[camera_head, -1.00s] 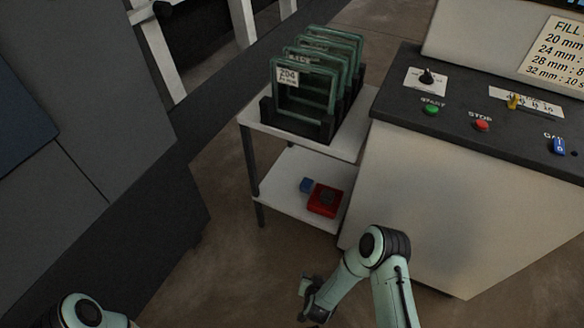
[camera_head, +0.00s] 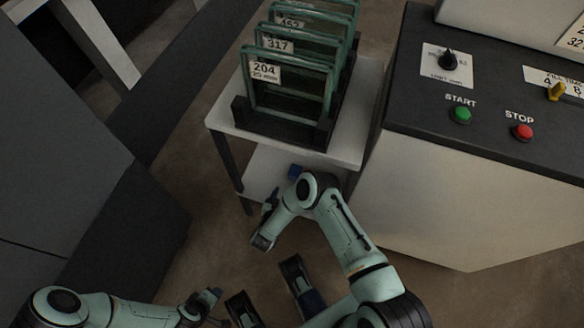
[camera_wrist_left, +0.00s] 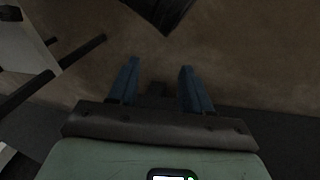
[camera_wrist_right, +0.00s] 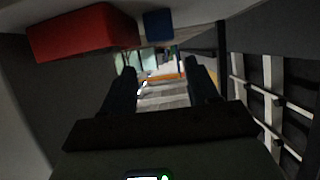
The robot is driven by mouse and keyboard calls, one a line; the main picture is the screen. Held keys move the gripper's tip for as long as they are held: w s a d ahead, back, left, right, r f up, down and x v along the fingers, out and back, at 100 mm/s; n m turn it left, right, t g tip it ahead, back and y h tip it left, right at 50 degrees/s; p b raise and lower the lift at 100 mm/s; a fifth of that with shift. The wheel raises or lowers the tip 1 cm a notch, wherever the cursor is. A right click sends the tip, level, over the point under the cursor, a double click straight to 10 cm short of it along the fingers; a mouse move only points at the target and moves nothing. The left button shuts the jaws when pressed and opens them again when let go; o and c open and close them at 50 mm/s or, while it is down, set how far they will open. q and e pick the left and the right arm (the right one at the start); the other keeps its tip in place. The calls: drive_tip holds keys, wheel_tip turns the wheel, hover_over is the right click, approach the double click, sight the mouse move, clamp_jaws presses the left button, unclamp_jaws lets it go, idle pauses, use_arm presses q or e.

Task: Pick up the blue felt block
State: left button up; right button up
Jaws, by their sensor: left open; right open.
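The blue felt block (camera_head: 296,171) sits on the lower shelf of a small cart, partly hidden by my right arm in the head view. In the right wrist view the blue block (camera_wrist_right: 158,25) is at the top, beside a red box (camera_wrist_right: 82,35), above the gap between the fingers. My right gripper (camera_head: 268,204) is open and empty, close to the shelf's front and apart from the block. Its open fingers show in the right wrist view (camera_wrist_right: 161,76). My left gripper (camera_head: 208,303) is low at the bottom, far from the block; the left wrist view shows it open and empty (camera_wrist_left: 160,72).
The cart's upper shelf (camera_head: 345,148) carries a rack of numbered green frames (camera_head: 290,85), over the lower shelf (camera_head: 262,170). A machine with a START button (camera_head: 460,115) and a STOP button (camera_head: 523,132) stands close on the right. Open floor lies in front.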

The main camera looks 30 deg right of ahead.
drive_tip(key=b, duration=0.2)
approach(294, 175)
drive_tip(key=x, duration=0.3)
drive_tip(key=shift+d+f, duration=0.2)
drive_tip(key=shift+w+d, duration=0.1)
drive_tip(key=shift+d, duration=0.05)
drive_tip(key=b+x, duration=0.2)
drive_tip(key=x, duration=0.3)
drive_tip(key=shift+w+d, duration=0.1)
drive_tip(key=shift+w, duration=0.15)
use_arm(q)
drive_tip(key=s+a+f+g, duration=0.1)
drive_tip(key=s+a+f, duration=0.1)
drive_tip(key=f, duration=0.4)
drive_tip(key=shift+s+f+g, duration=0.3)
drive_tip(key=shift+s+f, duration=0.05)
drive_tip(key=shift+s, duration=0.45)
use_arm(e)
drive_tip(key=c, duration=0.7)
